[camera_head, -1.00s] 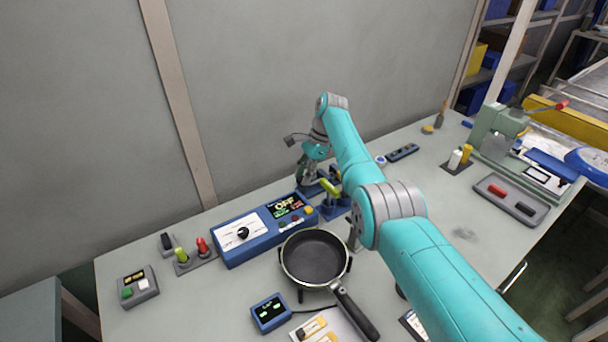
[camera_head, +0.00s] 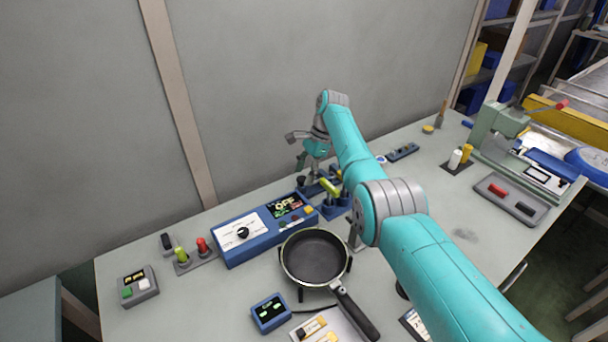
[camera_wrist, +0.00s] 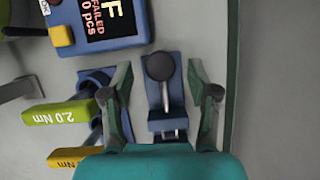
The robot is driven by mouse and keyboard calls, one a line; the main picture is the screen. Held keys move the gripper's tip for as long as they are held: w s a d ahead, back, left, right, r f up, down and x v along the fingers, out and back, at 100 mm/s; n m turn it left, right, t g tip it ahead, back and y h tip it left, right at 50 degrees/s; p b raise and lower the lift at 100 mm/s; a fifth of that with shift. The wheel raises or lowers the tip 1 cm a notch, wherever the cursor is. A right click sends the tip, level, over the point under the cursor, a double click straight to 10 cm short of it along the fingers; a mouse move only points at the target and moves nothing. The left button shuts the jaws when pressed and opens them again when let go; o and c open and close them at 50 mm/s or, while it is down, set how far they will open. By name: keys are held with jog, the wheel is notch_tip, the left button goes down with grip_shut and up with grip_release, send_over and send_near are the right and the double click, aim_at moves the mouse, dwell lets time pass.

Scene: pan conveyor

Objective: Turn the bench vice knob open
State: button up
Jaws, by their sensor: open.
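The bench vice (camera_wrist: 165,110) is a small blue body with a round dark knob (camera_wrist: 160,66) on top, seen from above in the wrist view. My gripper (camera_wrist: 161,92) is open, with one finger on each side of the vice and its knob; I cannot tell whether either finger touches. In the head view my gripper (camera_head: 308,162) is at the back of the bench, behind the blue control box. The dark knob (camera_head: 301,181) shows just below the gripper there, and the vice body is partly hidden by other tools.
Torque tools with yellow-green (camera_wrist: 60,113) and yellow (camera_wrist: 72,156) handles stand close left of my gripper. The control box (camera_head: 262,228) reads OFF. A pan (camera_head: 315,257) sits in front. The wall (camera_head: 260,90) is behind the bench.

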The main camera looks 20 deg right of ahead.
jog(key=v, duration=1.1)
jog(key=shift+r, duration=0.1)
